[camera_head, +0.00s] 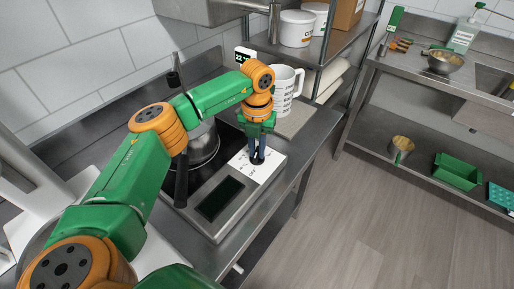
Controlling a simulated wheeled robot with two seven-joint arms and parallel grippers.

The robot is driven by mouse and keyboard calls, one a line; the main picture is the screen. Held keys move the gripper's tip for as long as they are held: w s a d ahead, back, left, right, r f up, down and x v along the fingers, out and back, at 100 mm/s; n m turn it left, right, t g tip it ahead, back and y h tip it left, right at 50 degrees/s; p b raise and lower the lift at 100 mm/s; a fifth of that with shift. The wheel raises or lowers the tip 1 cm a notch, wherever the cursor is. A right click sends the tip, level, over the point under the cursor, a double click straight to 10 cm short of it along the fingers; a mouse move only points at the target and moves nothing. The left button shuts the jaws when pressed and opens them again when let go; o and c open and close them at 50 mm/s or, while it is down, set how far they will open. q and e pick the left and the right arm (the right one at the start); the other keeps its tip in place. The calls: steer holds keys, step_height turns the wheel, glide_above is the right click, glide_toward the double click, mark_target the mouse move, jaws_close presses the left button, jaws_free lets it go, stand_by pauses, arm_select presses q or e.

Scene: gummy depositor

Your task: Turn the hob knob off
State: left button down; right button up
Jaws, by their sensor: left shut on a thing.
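The hob (205,222) is a steel counter unit with a dark display (220,198) on its sloped front panel. The hob knob (257,160) is a small dark piece on that panel, to the right of the display and beside a white printed label (266,173). My left gripper (258,152) points down at the knob and is shut on it; the fingers hide much of the knob, so I cannot tell its setting. My right gripper is not in view.
A steel pot (204,150) stands on the black hob top, partly behind my left arm. Shelves with tubs (296,29) stand behind. The floor at right is clear.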

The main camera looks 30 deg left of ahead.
mark_target(257, 151)
arm_select(q)
steer(key=shift+w+r+n, duration=0.1)
steer(key=shift+r+n, duration=0.05)
steer(key=shift+n, duration=0.15)
steer(key=c, duration=0.9)
jaws_free()
steer(key=shift+o, duration=0.2)
steer(key=shift+r, duration=0.25)
step_height(257, 151, up, 6)
steer(key=shift+r+b, duration=0.25)
steer(key=shift+b, duration=0.6)
